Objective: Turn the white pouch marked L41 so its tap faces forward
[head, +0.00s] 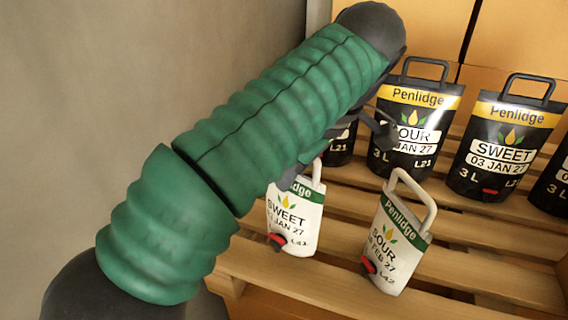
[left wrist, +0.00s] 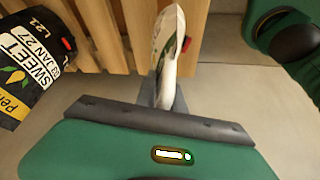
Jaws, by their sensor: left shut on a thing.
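My left gripper (left wrist: 165,98) is shut on a white pouch (left wrist: 166,50), seen nearly edge-on in the left wrist view. A red tap (left wrist: 187,43) sticks out on its right side. Its label cannot be read. Two white pouches stand in front in the head view: a SWEET one (head: 293,220), partly covered by my arm, and a SOUR one (head: 397,245) that seems marked L42. Both show red taps at the front. My right gripper is not in view.
Black pouches stand behind on the slatted wooden pallet (head: 480,235): SOUR L21 (head: 415,120), SWEET (head: 503,140), and others partly cut off or hidden. A black SWEET L21 pouch (left wrist: 30,55) is left of the held one in the wrist view. Bare floor (left wrist: 222,85) lies right.

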